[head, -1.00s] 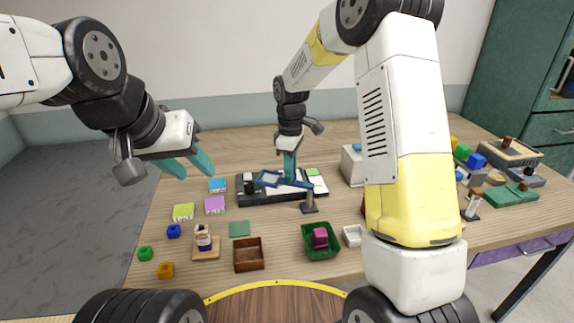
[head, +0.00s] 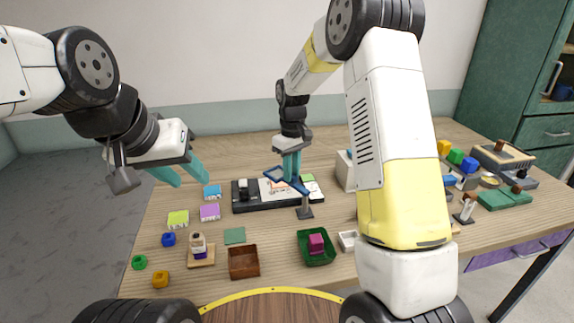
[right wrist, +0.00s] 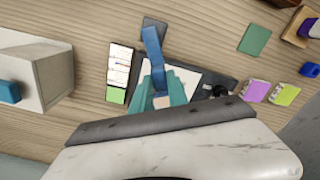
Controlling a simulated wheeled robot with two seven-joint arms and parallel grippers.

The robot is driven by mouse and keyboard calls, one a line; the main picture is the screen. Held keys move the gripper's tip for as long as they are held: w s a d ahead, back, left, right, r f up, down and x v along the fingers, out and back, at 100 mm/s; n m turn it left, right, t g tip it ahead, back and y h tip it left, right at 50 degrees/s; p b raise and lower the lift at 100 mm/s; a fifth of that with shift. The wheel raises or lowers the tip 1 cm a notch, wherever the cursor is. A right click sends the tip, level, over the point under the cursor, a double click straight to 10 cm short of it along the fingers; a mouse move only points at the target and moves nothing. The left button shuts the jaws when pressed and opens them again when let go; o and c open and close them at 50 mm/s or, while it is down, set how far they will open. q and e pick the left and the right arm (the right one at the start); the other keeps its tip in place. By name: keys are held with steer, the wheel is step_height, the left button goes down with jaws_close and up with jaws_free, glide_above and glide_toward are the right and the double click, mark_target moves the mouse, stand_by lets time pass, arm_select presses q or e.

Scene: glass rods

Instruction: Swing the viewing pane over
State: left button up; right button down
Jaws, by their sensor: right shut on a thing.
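The viewing pane is a blue frame on an arm (head: 294,182), joined to a short post on a dark base (head: 305,211). It hangs above the black board (head: 248,206), which carries pale cards. My right gripper (head: 290,166) reaches down over the board and is shut on the blue frame. In the right wrist view its teal fingers (right wrist: 158,93) close around the blue arm (right wrist: 152,48); the exact contact is partly hidden. My left gripper (head: 181,171) is open and empty, above the table's left side.
Green and purple blocks (head: 209,212) lie left of the board. In front are a brown tray (head: 244,262), a green tray (head: 317,248) holding a magenta cube, and a bottle on a wooden stand (head: 198,248). A grey-white box (right wrist: 50,75) stands close beside the board. My right arm hides part of the table.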

stand_by(0.3)
steer(key=c, duration=1.3)
jaws_free()
steer(key=shift+r, duration=0.15)
step_height(320, 180, up, 8)
steer(key=shift+f, duration=0.2)
steer(key=s+d+r+m+t, duration=0.2)
steer(key=s+d+r, duration=0.1)
steer(key=s+r, duration=0.35)
steer(key=s+d+r+m+t, duration=0.1)
steer(key=s, duration=0.6)
steer(key=s+d+r+m+t+y, duration=0.1)
steer(key=s+d+r+m, duration=0.1)
steer(key=s, duration=0.5)
steer(key=s+d+r+m+t+y, duration=0.1)
steer(key=s+t, duration=0.1)
steer(key=s, duration=0.6)
steer(key=shift+s+d+r+m, duration=0.1)
steer(key=shift+d+r+m, duration=0.05)
steer(key=shift+r+m, duration=0.2)
